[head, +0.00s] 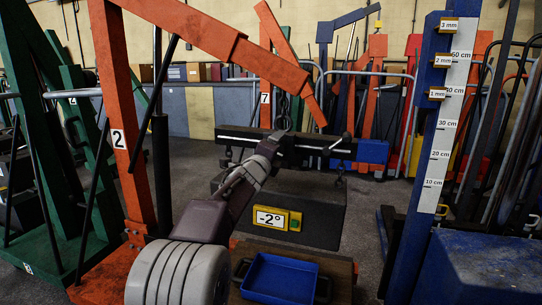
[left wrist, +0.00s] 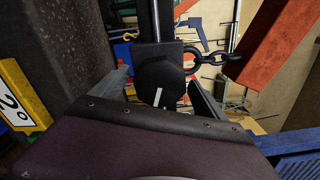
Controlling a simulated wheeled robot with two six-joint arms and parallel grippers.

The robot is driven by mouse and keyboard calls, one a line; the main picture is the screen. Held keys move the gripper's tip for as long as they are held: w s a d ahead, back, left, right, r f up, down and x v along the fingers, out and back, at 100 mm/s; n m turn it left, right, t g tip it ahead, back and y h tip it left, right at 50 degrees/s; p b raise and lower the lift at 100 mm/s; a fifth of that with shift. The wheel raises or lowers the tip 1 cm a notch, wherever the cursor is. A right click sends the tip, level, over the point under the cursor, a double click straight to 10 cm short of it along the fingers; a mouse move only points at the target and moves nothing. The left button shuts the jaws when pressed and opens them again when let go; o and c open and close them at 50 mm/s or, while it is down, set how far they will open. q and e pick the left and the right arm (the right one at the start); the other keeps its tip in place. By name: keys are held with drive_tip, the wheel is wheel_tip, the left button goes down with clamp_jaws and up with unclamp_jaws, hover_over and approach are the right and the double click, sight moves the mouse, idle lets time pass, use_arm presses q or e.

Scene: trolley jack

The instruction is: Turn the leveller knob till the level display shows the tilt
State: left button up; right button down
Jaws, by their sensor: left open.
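The black leveller bar (head: 310,142) hangs level-looking under the orange crane arm, above a dark block (head: 325,215). The yellow level display (head: 277,218) on the block reads -2°. It shows partly at the left edge of the left wrist view (left wrist: 20,98). In the left wrist view the black faceted leveller knob (left wrist: 160,78) has a white mark and sits between my open, spread fingers (left wrist: 163,95). Whether they touch it is unclear. My right gripper is not seen.
An orange crane post (head: 122,130) and green frame (head: 75,200) stand left. A blue post with a centimetre scale (head: 437,150) stands right. A blue tray (head: 281,297) lies in front below. A black chain (left wrist: 210,55) hangs close to the knob.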

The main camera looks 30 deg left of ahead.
use_arm(q)
drive_tip(key=v, duration=0.7)
drive_tip(key=shift+s+d+p, duration=0.15)
drive_tip(key=shift+s+p, duration=0.15)
drive_tip(key=shift+s, duration=0.1)
